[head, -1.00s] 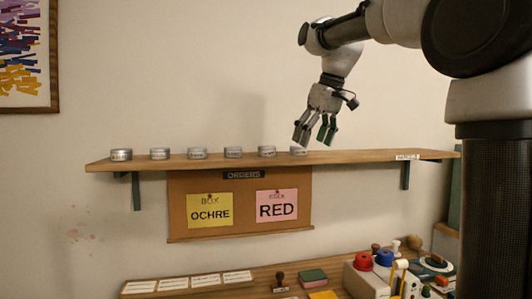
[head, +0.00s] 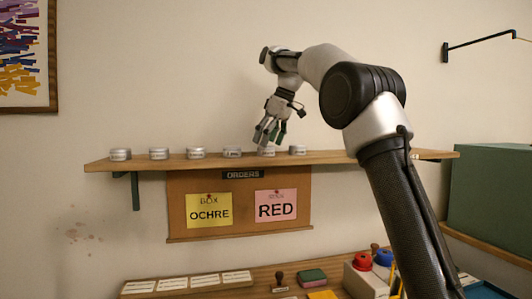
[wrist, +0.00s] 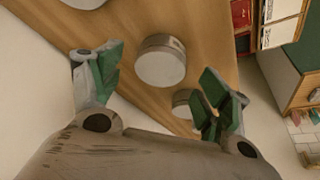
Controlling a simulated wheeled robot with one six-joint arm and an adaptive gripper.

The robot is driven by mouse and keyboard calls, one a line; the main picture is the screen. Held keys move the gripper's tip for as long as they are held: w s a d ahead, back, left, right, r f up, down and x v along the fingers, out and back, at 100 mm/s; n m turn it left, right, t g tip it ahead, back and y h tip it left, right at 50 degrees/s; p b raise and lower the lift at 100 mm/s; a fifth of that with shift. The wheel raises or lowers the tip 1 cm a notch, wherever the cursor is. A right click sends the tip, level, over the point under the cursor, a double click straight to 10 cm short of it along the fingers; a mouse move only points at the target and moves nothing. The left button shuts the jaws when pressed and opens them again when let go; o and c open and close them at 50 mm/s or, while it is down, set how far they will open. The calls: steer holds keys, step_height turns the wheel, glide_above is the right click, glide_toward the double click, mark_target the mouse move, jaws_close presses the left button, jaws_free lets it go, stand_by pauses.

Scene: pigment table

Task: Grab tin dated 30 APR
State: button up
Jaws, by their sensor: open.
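Several small round silver tins stand in a row on a wooden shelf (head: 345,157). In the head view they include the leftmost tin (head: 120,154), the fifth tin (head: 266,151) and the rightmost tin (head: 297,149). Their label dates are too small to read, so I cannot tell which says 30 APR. My gripper (head: 268,141) is open, pointing down just above the fifth tin. In the wrist view a tin (wrist: 160,62) lies ahead of the gap between the green-padded fingers, apart from them. Another tin (wrist: 184,102) is partly hidden by the right finger.
A corkboard (head: 240,228) with OCHRE and RED notes hangs under the shelf. A lower bench holds label cards (head: 205,281), a stamp and a green block (head: 312,277). A large green box (head: 490,198) stands at right. The wall is close behind the shelf.

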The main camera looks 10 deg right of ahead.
steer(key=shift+x, duration=0.9)
steer(key=c, duration=1.1)
steer(key=shift+s+r, duration=0.1)
steer(key=shift+c, duration=0.2)
